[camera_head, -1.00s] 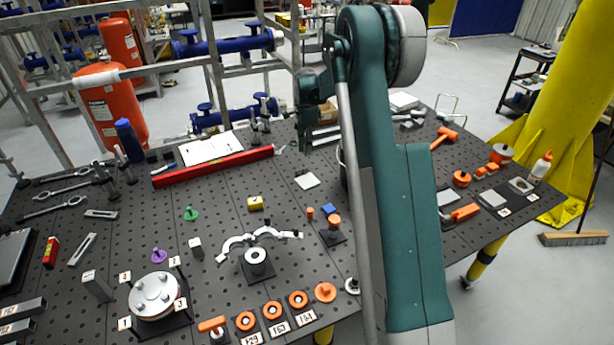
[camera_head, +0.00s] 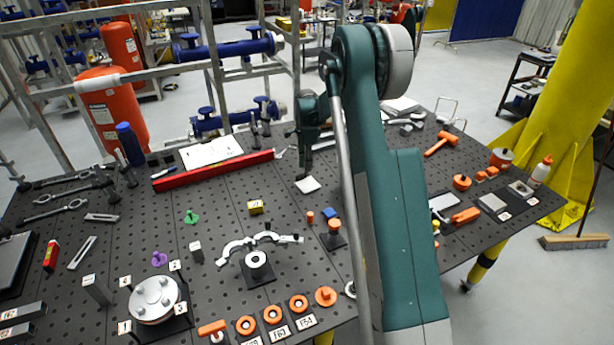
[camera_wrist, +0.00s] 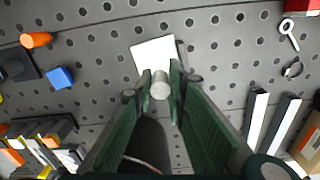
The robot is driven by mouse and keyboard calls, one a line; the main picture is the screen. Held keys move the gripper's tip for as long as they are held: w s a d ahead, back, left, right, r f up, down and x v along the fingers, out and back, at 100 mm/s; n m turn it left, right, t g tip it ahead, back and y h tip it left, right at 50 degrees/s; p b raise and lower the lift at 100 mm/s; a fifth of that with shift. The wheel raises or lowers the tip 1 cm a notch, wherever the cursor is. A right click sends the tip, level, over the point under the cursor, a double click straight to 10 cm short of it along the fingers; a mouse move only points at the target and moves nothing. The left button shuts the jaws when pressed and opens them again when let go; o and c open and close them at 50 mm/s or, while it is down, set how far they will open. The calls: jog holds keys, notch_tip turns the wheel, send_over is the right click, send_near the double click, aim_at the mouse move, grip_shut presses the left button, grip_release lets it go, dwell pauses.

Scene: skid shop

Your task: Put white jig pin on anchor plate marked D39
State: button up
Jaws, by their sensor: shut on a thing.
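My gripper (camera_wrist: 161,88) is shut on the white jig pin (camera_wrist: 160,86), whose round pale end shows between the green fingertips in the wrist view. A white square plate (camera_wrist: 155,54) lies just beyond the pin in that picture; I cannot tell the gap in height. In the head view the gripper (camera_head: 303,172) hangs over the table by the white plate (camera_head: 308,185), and the pin cannot be made out. I cannot read a D39 mark in any view, so I cannot tell which plate bears it.
An orange peg (camera_wrist: 36,40) and a blue block (camera_wrist: 60,78) lie to the left in the wrist view. Pale bars (camera_wrist: 270,122) lie to the right. A red beam (camera_head: 213,169) lies behind on the perforated table. Several plates with orange parts (camera_head: 465,215) sit right of my arm.

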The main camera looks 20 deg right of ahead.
jog(key=shift+f, duration=1.2)
jog(key=shift+f, duration=1.85)
jog(key=shift+f, duration=0.2)
jog(key=o, duration=0.6)
jog(key=shift+r, duration=0.2)
notch_tip(320, 180, up, 12)
